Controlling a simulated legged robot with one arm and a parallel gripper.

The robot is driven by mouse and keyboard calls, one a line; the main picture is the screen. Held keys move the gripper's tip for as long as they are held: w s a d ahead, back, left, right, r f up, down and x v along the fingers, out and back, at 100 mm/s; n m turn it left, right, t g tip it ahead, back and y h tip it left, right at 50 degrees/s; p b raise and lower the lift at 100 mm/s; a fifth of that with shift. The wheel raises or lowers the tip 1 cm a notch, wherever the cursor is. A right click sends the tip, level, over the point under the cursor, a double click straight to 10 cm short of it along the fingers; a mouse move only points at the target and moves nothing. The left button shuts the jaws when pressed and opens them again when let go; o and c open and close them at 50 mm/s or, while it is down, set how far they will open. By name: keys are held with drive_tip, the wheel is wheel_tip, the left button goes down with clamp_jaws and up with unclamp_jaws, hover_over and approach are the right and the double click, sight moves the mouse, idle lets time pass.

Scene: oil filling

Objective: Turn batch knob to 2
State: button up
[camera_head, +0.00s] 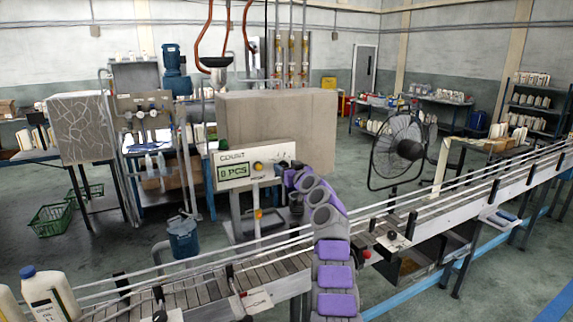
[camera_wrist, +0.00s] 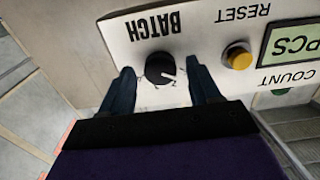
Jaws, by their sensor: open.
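The black batch knob (camera_wrist: 160,68) shows in the wrist view on a white panel (camera_wrist: 205,25), under the upside-down word BATCH. Its white pointer line points to the lower right in that view. My gripper (camera_wrist: 158,76) is open, with one dark finger on each side of the knob. I cannot tell whether the fingers touch it. In the head view the count panel (camera_head: 232,158) reads 0 PCS, and my gripper (camera_head: 288,178) is at its right end, hiding the knob there.
A yellow reset button (camera_wrist: 238,55) sits beside the knob on the panel. A conveyor with rails (camera_head: 200,290) runs across the front, carrying white bottles (camera_head: 50,295) at the left. A large fan (camera_head: 398,148) stands to the right of the arm.

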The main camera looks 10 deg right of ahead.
drive_tip(key=shift+c, duration=0.3)
drive_tip(key=c, duration=0.9)
drive_tip(key=shift+c, duration=0.2)
drive_tip(key=shift+m, duration=0.3)
drive_tip(key=shift+d+m+b, duration=0.1)
drive_tip(key=shift+m+b, duration=0.5)
drive_tip(key=shift+m, duration=2.9)
